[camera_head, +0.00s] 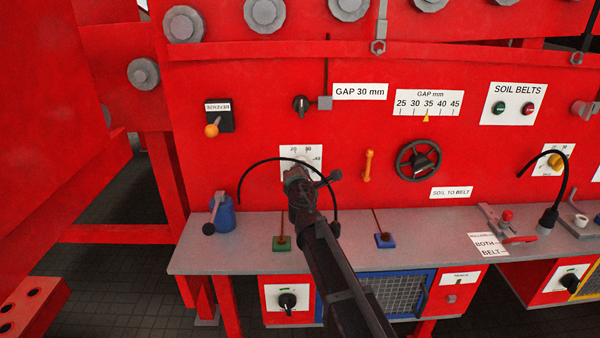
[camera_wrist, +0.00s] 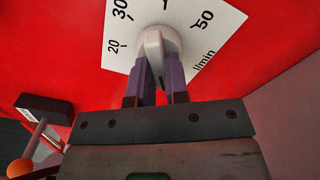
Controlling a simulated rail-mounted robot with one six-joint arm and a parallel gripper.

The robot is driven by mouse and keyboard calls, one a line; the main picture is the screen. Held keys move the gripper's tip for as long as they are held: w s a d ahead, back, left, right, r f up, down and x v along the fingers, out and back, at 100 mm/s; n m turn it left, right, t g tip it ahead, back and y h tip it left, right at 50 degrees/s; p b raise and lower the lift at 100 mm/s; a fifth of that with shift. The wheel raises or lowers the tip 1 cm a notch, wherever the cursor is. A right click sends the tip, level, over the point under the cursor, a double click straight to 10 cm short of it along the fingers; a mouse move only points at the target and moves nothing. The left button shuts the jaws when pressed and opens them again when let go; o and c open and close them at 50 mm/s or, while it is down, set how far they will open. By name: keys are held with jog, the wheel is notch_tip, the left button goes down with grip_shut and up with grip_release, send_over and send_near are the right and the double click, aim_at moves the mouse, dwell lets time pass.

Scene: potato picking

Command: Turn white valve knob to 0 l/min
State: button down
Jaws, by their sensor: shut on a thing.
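The white valve knob (camera_wrist: 156,46) sits on a white dial plate (camera_wrist: 220,14) on the red panel, with 20, 30, 50 and "l/min" readable in the wrist view. My gripper (camera_wrist: 158,80) is shut on the knob's raised ridge, one purple finger on each side. The ridge stands nearly upright in that view, tilted slightly; its pointer reading cannot be told. In the head view the dial plate (camera_head: 287,153) shows behind my gripper (camera_head: 298,175), which hides the knob and the lower part of the scale.
An orange-tipped lever (camera_head: 212,129) is left of the dial and also shows in the wrist view (camera_wrist: 20,167). An orange handle (camera_head: 368,165) and a black handwheel (camera_head: 418,160) are to the right. A grey shelf (camera_head: 350,258) with a blue can (camera_head: 225,217) runs below.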

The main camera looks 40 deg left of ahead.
jog(key=shift+n, duration=0.3)
jog(key=c, duration=1.1)
grip_release()
jog(key=shift+s, duration=0.1)
jog(key=v, duration=1)
jog(key=shift+s+d, duration=0.25)
